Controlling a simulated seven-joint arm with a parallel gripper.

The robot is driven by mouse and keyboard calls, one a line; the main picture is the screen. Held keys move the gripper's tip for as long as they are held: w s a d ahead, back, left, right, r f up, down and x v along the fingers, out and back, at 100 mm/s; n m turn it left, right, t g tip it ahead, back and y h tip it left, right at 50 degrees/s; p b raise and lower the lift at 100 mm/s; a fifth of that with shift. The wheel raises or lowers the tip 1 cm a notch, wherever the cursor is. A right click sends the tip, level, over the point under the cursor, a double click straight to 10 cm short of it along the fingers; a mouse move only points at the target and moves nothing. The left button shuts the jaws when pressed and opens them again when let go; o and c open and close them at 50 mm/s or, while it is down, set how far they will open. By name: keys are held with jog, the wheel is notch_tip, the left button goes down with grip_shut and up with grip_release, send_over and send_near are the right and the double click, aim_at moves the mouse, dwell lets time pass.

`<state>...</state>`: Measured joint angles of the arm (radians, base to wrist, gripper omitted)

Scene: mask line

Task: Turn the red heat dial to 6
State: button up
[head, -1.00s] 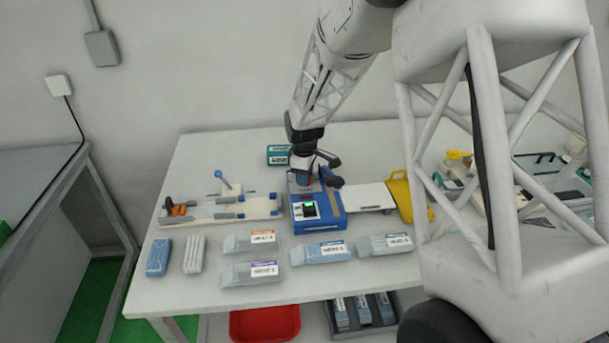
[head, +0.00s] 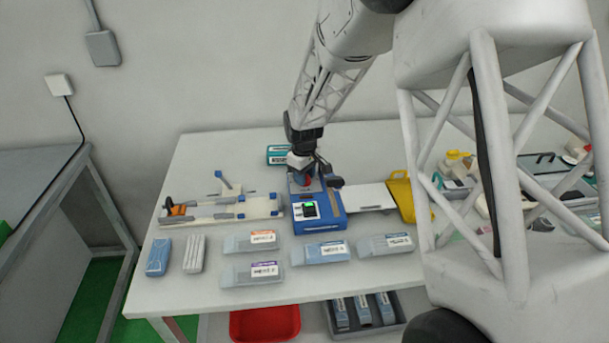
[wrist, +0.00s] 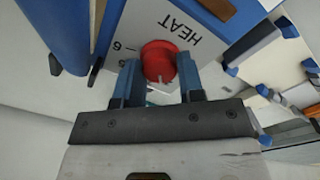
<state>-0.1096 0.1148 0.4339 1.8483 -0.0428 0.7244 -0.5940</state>
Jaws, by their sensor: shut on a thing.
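The red heat dial (wrist: 158,60) sits on a pale plate marked HEAT on the blue machine. I cannot tell which number the dial points to.
A white fixture with a blue lever (head: 222,180) is left of the machine. A white plate (head: 370,197) and a yellow piece (head: 400,195) are to the right. Several labelled packs, including one grey pack (head: 320,253), lie in front. A red bin (head: 265,324) is below the table.

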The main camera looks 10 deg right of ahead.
jog(key=o, duration=0.9)
jog(key=shift+r, duration=0.1)
jog(key=shift+s+a+r, duration=0.1)
jog(key=shift+r, duration=3.75)
